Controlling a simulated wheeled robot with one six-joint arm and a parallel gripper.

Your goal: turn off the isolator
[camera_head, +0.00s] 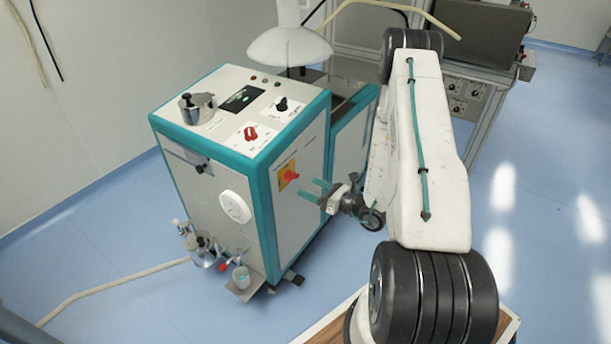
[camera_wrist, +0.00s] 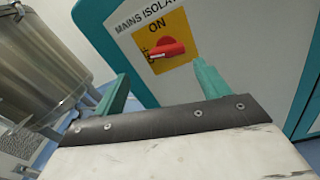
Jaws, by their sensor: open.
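The mains isolator is a red rotary handle on a yellow plate. It sits on the side panel of the white and teal machine (camera_head: 300,230) in the head view (camera_head: 290,176). In the wrist view the red handle (camera_wrist: 166,50) lies roughly level on the yellow plate, below the words "MAINS ISOLATOR" and "ON". My gripper (camera_head: 315,189) is open, with two teal fingers pointing at the panel, just right of and slightly below the isolator. In the wrist view its fingers (camera_wrist: 160,85) stand apart, with the handle between and beyond them. Nothing is between the fingers, and they appear apart from the handle.
A red knob (camera_head: 251,133) and a black knob (camera_head: 282,104) are on the machine's top. A white round dial (camera_head: 235,207) and glass vessels (camera_head: 203,249) are on its front. A metal cylinder (camera_wrist: 45,60) stands left in the wrist view. Blue floor (camera_head: 545,200) is clear at right.

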